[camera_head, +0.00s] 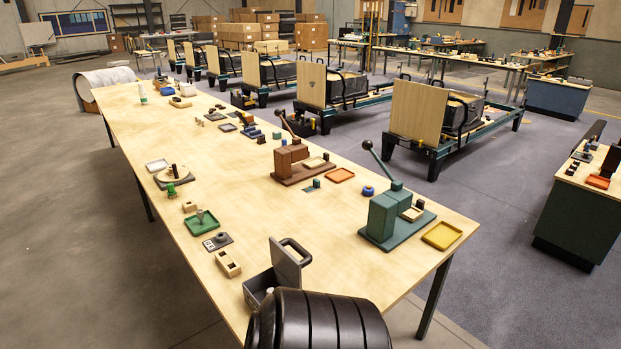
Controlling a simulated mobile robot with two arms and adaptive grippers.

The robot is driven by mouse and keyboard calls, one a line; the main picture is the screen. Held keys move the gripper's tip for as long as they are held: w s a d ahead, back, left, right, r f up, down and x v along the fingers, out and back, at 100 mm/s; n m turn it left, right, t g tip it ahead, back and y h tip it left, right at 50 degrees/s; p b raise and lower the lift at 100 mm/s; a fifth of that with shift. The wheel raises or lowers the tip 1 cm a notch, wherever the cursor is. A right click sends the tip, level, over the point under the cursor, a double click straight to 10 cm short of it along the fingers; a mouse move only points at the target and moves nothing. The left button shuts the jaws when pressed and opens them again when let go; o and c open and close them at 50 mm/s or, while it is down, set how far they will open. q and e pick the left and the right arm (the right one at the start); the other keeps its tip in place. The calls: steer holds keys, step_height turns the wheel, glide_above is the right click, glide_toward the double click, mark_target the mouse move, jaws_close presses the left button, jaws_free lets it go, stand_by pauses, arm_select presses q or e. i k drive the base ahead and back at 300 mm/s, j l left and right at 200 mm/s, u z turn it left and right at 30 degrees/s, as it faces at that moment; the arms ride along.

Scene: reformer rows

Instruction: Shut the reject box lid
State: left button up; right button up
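A small grey box (259,286), which looks like the reject box, stands on the near end of the long wooden table. Its grey lid (286,266) is raised and stands steeply up on the box's right side, so the box is open. A dark loop handle (300,246) sticks out from the lid's far side. A small pale item shows inside the box. The box's near right part is hidden behind a dark ribbed shape close to the camera. Neither of my grippers is in view.
A wooden block with holes (228,264) lies left of the box. A green lever press (387,215) and a yellow tray (442,236) stand to its right. The table (330,243) is bare between box and press.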

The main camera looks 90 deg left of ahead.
mark_target(289, 266)
steer(key=i+j+u, duration=0.15)
steer(key=u, duration=0.3)
steer(key=i+u, duration=0.65)
steer(key=u, duration=0.2)
steer(key=i+l+u, duration=0.2)
steer(key=u, duration=0.2)
steer(key=i+l+u, duration=0.2)
steer(key=u, duration=0.25)
steer(key=i+u, duration=0.15)
steer(key=u, duration=0.3)
steer(key=i+u, duration=0.15)
steer(key=u, duration=0.25)
steer(key=i+l+u, duration=0.1)
steer(key=u, duration=0.35)
steer(key=i+l+u, duration=0.1)
steer(key=u, duration=0.35)
steer(key=i+l+u, duration=0.1)
steer(key=u, duration=0.3)
steer(key=l+u, duration=0.35)
steer(key=k, duration=0.35)
